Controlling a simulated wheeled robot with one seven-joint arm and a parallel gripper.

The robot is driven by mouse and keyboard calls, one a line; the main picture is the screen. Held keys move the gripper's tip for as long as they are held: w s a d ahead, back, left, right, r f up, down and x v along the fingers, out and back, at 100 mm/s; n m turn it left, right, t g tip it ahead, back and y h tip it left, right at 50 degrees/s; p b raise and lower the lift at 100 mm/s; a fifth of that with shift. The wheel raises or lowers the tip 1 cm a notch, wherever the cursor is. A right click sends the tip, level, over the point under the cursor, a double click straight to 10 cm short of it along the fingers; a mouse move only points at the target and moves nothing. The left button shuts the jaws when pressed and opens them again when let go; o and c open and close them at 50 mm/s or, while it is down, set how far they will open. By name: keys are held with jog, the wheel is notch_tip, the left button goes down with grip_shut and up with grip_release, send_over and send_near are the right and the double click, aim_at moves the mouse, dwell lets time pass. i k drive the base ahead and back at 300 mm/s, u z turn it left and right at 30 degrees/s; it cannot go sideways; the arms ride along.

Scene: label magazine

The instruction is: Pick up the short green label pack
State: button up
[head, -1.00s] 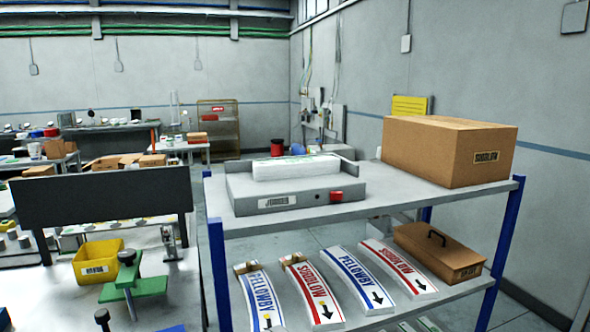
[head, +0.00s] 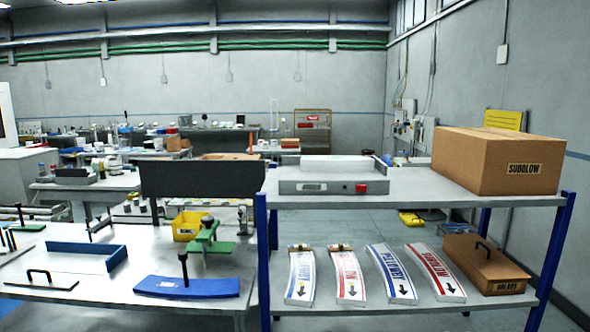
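I cannot make out a green label pack in the head view. Long curved label packs lie in a row on the lower shelf of the rack: a blue-lettered pack (head: 301,275) and a red-lettered pack (head: 346,276) at left, then another blue one (head: 391,273) and another red one (head: 435,272). Each is white with a black arrow at its near end. The two left packs have a small brown piece at their far ends. My gripper is not in view.
The blue-posted rack's upper shelf (head: 415,187) holds a grey tray device (head: 333,187) and a cardboard box (head: 495,160). A brown handled case (head: 485,264) sits below right. The left bench holds a yellow bin (head: 187,226), a green clamp fixture (head: 206,243) and a blue curved block (head: 187,287).

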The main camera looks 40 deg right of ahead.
aim_at(307, 163)
jog(key=u, duration=0.15)
jog(key=i, duration=1.6)
jog(key=z, duration=0.85)
